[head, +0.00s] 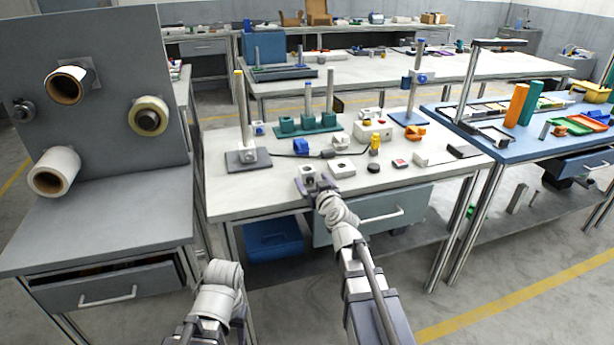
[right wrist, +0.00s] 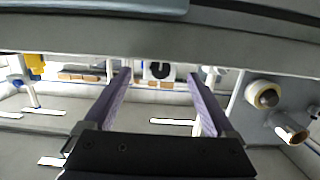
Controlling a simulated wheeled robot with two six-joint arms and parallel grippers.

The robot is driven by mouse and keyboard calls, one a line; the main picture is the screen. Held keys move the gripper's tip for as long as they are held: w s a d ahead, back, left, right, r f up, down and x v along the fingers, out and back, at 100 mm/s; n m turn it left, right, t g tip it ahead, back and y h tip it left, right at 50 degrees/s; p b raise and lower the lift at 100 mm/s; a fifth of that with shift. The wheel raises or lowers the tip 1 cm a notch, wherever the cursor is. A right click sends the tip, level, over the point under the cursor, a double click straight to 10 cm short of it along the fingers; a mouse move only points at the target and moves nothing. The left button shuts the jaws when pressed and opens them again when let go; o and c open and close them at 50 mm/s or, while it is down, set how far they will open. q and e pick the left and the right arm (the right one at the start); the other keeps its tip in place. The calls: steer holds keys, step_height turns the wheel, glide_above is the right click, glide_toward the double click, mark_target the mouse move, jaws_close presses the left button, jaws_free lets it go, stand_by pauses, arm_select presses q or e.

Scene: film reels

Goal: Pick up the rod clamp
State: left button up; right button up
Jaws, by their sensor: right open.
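I cannot tell for certain which piece is the rod clamp. Clamp-like pieces in the head view are a small blue block (head: 301,146) lying on the white bench, an orange piece (head: 415,133) near the blue stand base, and a blue clamp (head: 418,77) up on the right rod. My right gripper (head: 316,184) is open at the bench's front edge, nearer than the blue block and apart from it. In the right wrist view its two purple-grey fingers (right wrist: 160,77) stand apart with nothing gripped. My left gripper is out of view; only its arm shows.
A grey-based rod stand (head: 246,162) stands at the bench's left. A teal block holder (head: 305,129) with rods is behind the blue block. A pale block with a hole (head: 342,167) lies beside my right gripper. A yellow-topped piece (head: 375,143) stands farther right.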

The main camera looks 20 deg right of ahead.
mark_target(308, 177)
steer(key=w, duration=0.1)
steer(key=w+f+b, duration=0.1)
steer(key=w, duration=0.3)
steer(key=shift+f+b, duration=0.35)
steer(key=shift+s, duration=0.1)
jaws_close()
stand_by(0.3)
